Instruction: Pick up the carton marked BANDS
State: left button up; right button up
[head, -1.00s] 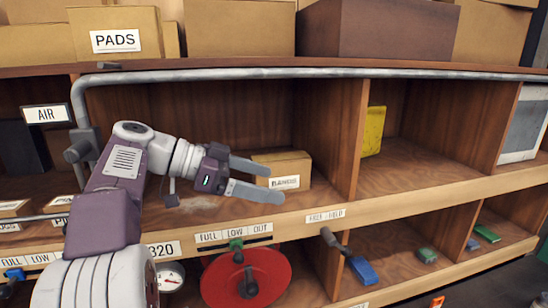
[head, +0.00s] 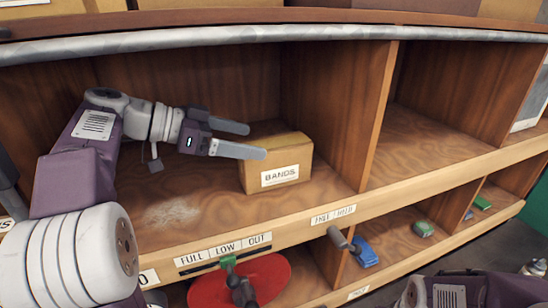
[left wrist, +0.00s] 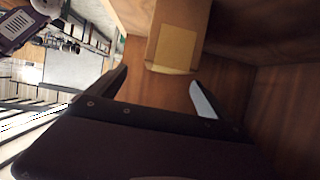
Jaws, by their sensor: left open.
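The carton marked BANDS (head: 262,181) is a small brown box with a white label on its front. It stands upright on the wooden shelf floor, near the divider on its right. My left gripper (head: 256,141) is open and empty, at the carton's left and near its top edge, with the fingers pointing right. In the left wrist view the carton (left wrist: 180,35) lies ahead, beyond the spread fingertips of my left gripper (left wrist: 160,78), and nothing is between the fingers. I cannot tell whether a finger touches it. My right gripper is out of view.
A wooden divider (head: 345,110) rises right of the carton. A grey rail (head: 270,38) crosses the compartment's top front. A front ledge (head: 300,233) carries labels. Below are a red disc (head: 262,275), a dark-handled lever (head: 340,238) and a blue block (head: 365,252). Shelf floor left of the carton is bare.

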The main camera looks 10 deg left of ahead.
aim_at(268, 144)
pick_arm(q)
jog(key=shift+w+d, duration=0.15)
jog(key=shift+d, duration=0.25)
jog(key=shift+w+f, duration=0.2)
jog(key=shift+w+d+f+p, duration=0.2)
jog(key=shift+w+d+p, duration=0.15)
jog(key=shift+w+p, duration=0.25)
jog(key=shift+w+d+f+p, duration=0.15)
jog(key=shift+w+d+p, duration=0.15)
jog(key=shift+w+p, duration=0.3)
jog(key=shift+w+d+f+p, duration=0.4)
jog(key=shift+d+f, duration=0.25)
jog(key=shift+d, duration=0.2)
jog(key=shift+s+d+f, duration=0.1)
jog(key=shift+s+d, duration=0.05)
jog(key=shift+d, duration=0.2)
jog(key=shift+a, duration=0.2)
jog(key=c, duration=1.1)
grip_shut()
